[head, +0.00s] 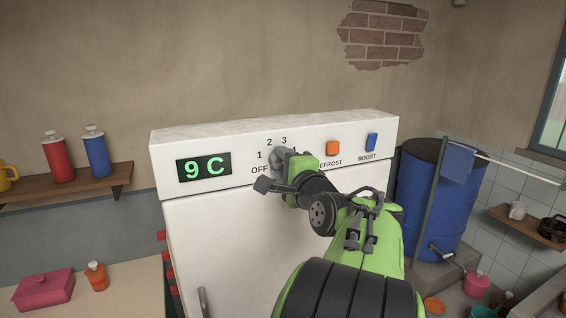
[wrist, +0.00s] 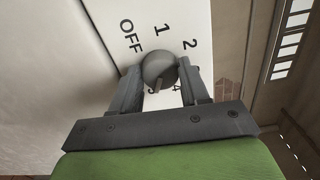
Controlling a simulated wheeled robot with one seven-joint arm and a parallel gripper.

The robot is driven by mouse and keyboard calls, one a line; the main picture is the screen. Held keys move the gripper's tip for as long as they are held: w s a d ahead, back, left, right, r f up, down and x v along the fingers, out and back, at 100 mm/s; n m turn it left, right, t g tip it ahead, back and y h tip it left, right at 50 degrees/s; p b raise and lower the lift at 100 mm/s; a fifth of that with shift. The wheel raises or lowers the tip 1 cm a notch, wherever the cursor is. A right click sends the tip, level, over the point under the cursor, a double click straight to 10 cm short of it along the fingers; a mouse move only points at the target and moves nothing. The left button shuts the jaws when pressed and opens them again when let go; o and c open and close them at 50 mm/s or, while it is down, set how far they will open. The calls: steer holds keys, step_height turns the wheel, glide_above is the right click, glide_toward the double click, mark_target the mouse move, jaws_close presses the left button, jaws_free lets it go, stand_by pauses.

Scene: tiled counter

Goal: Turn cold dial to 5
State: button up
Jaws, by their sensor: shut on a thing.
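The cold dial (wrist: 160,68) is a round grey knob on the white fridge's top panel (head: 225,145). Labels OFF, 1, 2 and 3 show around it in the head view. In the wrist view OFF, 1, 2 and a partly covered 4 show, with another number mostly hidden below the knob. A pale pointer mark on the knob faces down toward my gripper's palm in the wrist view; the exact number it meets is unclear. My gripper (wrist: 162,88) is shut on the dial, one finger on each side. In the head view my arm hides most of the dial (head: 281,157).
A green display (head: 204,167) reads 9 C. An orange defrost button (head: 333,148) and a blue boost switch (head: 371,142) sit right of the dial. A blue barrel (head: 436,205) stands right of the fridge. A shelf (head: 85,186) with bottles is at left.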

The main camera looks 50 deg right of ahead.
stand_by(0.5)
steer(key=o, duration=1)
steer(key=shift+o, duration=0.2)
steer(key=b+v, duration=0.3)
steer(key=v, duration=1.2)
steer(key=shift+s+a+b, duration=0.2)
steer(key=shift+s+b, duration=0.15)
steer(key=shift+b, duration=0.05)
